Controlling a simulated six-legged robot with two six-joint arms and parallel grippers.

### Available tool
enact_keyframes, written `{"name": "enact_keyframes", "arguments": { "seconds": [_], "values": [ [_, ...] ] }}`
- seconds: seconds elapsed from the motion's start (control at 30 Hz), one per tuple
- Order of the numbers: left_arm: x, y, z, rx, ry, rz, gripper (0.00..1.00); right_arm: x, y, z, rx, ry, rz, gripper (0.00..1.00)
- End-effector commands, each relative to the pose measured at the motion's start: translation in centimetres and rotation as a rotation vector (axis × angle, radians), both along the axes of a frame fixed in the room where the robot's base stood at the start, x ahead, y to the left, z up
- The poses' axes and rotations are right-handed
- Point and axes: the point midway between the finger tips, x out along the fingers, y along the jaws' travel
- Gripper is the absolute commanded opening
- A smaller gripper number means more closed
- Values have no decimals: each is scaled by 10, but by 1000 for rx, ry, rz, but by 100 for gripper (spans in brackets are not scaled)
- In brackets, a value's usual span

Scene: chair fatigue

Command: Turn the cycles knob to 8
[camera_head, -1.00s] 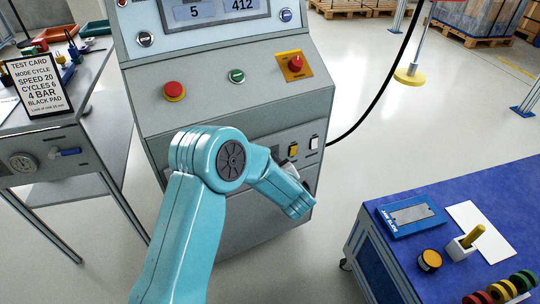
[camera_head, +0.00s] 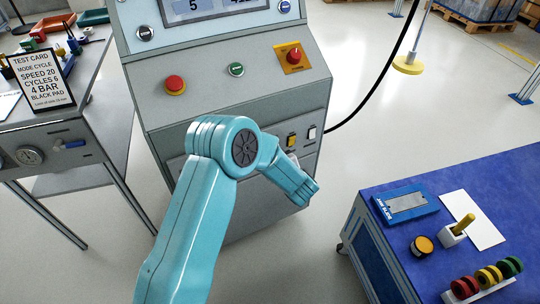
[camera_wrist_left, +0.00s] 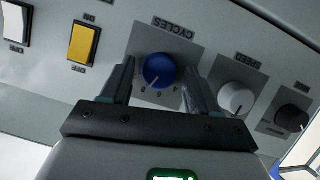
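The blue cycles knob (camera_wrist_left: 158,70) sits on a grey plate labelled CYCLES, upside down in the left wrist view. Small numerals lie along the knob's lower edge, and a pale pointer mark faces down toward them; I cannot tell its exact number. My left gripper (camera_wrist_left: 160,82) has its two fingers on either side of the knob, with a small gap visible at each side. In the head view the knob and the left gripper are hidden behind my arm. My right gripper is not in view.
A speed knob (camera_wrist_left: 235,98) and a dark knob (camera_wrist_left: 291,117) are beside the cycles knob; a yellow switch (camera_wrist_left: 83,42) is on its other side. The machine has a red button (camera_head: 175,85). A test card (camera_head: 40,80) reads CYCLES 6. A blue table (camera_head: 385,262) stands right.

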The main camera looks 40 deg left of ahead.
Motion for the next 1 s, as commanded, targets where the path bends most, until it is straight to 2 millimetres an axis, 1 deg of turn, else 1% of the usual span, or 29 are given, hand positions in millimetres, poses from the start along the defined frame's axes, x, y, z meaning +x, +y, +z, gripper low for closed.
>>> {"name": "enact_keyframes", "arguments": {
  "seconds": [0.3,0.43,0.57,0.8,0.9,1.0],
  "values": [
    [0,-1,1,0,-1,0,67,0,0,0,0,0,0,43],
    [-5,-10,7,-1,-1,-3,67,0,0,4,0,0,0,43],
    [-19,-32,18,0,0,-6,67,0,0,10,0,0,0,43],
    [-51,-83,43,1,-1,-6,67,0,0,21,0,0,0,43],
    [-63,-101,51,-1,-1,-5,67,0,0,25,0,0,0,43],
    [-72,-114,57,0,-1,-4,67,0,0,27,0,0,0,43]
  ]
}}
